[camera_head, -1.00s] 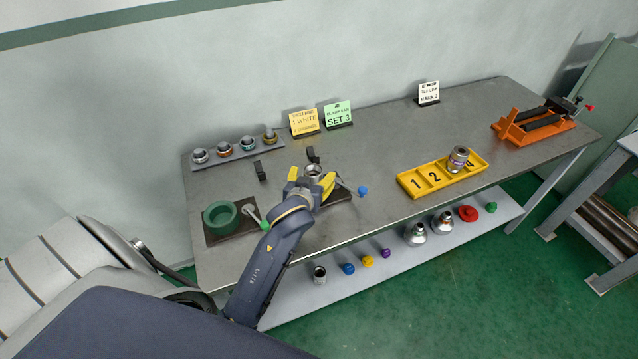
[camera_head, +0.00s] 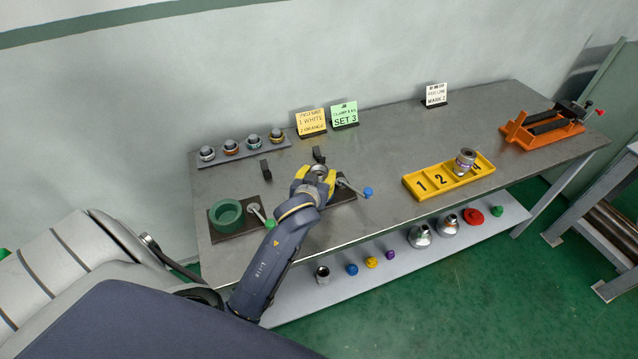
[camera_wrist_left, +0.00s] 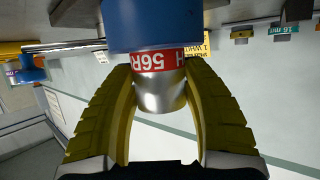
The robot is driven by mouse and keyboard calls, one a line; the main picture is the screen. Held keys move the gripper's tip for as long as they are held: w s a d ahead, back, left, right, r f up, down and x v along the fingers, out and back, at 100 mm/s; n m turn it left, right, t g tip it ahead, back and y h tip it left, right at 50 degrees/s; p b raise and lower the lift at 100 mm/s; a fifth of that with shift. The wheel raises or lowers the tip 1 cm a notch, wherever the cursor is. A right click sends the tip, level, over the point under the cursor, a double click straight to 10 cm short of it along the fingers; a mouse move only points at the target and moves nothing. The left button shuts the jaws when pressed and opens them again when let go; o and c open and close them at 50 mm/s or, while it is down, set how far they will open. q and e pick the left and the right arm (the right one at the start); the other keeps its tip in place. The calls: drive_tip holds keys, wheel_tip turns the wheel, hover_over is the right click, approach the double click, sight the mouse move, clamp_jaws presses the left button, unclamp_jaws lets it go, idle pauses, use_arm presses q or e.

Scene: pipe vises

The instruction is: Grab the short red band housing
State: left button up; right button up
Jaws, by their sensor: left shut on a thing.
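The red band housing (camera_wrist_left: 160,85) is a silver cylinder with a red lettered band, close up in the left wrist view. My left gripper (camera_head: 317,175) has its yellow fingers on both sides of it and is shut on it. The housing's far end meets a blue round vise body (camera_wrist_left: 153,25), apparently seated in it. In the head view the housing's open silver top (camera_head: 319,170) shows between the fingers, and the gripper hides most of the blue vise. Its blue-knobbed handle (camera_head: 368,192) sticks out to the right. My right gripper is not in view.
A green vise (camera_head: 225,213) stands left of the gripper. A yellow numbered tray (camera_head: 428,185) holds another housing (camera_head: 465,161). Several fittings line the grey rack (camera_head: 257,156) at the back. An orange vise (camera_head: 540,132) is far right. The table between vises and tray is clear.

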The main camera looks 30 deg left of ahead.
use_arm(q)
clamp_jaws()
